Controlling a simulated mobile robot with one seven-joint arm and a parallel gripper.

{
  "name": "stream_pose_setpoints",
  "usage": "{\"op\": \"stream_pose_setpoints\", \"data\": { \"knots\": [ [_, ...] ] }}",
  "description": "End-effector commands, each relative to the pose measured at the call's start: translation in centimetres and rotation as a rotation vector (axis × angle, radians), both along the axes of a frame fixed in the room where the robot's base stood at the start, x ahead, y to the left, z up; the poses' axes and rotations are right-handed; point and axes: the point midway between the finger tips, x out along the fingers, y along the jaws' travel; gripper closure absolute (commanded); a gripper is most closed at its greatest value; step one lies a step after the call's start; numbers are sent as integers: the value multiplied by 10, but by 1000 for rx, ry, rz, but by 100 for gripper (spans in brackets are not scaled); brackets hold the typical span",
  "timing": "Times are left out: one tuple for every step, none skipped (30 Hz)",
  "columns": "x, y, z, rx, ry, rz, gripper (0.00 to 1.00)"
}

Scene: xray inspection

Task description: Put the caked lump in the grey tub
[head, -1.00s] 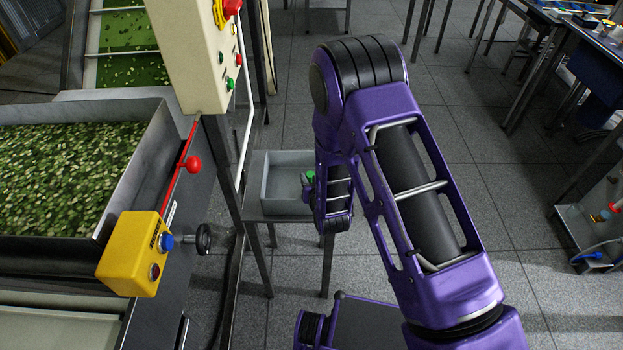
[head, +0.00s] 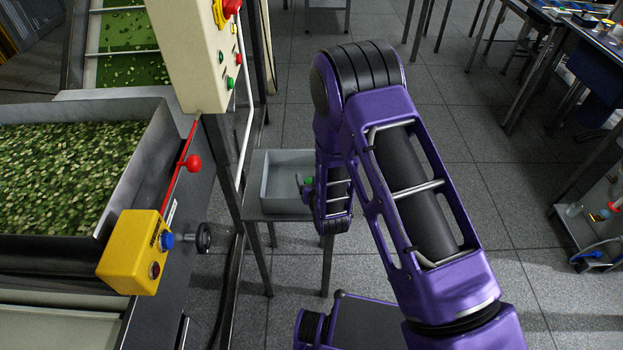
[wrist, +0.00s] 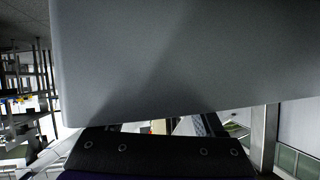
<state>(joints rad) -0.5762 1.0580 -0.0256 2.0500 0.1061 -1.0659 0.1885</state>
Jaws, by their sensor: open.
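The grey tub (head: 266,185) stands on a small table left of my purple arm in the head view; my wrist hides its right part. My gripper (head: 303,184) is at the tub, mostly hidden behind my wrist, with one dark finger showing inside the tub's outline. The jaws are open, and I cannot tell if the lump touches the tub floor. In the wrist view a plain grey surface, probably the tub (wrist: 180,60), fills most of the picture, and no lump shows.
A conveyor trough (head: 150,165) of green pieces is at the left, with a yellow button box (head: 135,255) and a cream control panel (head: 190,55). A metal post stands just left of the tub. Open tiled floor lies right of my arm.

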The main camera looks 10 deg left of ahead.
Motion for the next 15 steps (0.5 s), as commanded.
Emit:
{"op": "stream_pose_setpoints", "data": {
  "knots": [
    [-4, -2, -7, -5, 17, -1, 29],
    [-4, -2, -6, -5, 17, -1, 29],
    [-4, -2, -5, -5, 17, -1, 29],
    [-4, -1, -3, -5, 18, 0, 29],
    [-4, -1, 0, -5, 17, -1, 29],
    [-4, -1, 5, -5, 15, 0, 29],
    [-6, -2, 8, -4, 16, -1, 29],
    [-11, -5, 11, -5, 18, -1, 29],
    [-18, -9, 15, -5, 16, -2, 29],
    [-23, -11, 19, -5, 16, -2, 29],
    [-29, -14, 22, -6, 15, -1, 29],
    [-36, -17, 27, -5, 15, 0, 29],
    [-42, -20, 31, -4, 14, -1, 29],
    [-47, -22, 34, -4, 13, -1, 29],
    [-55, -26, 38, -3, 12, 0, 29]
  ]
}}
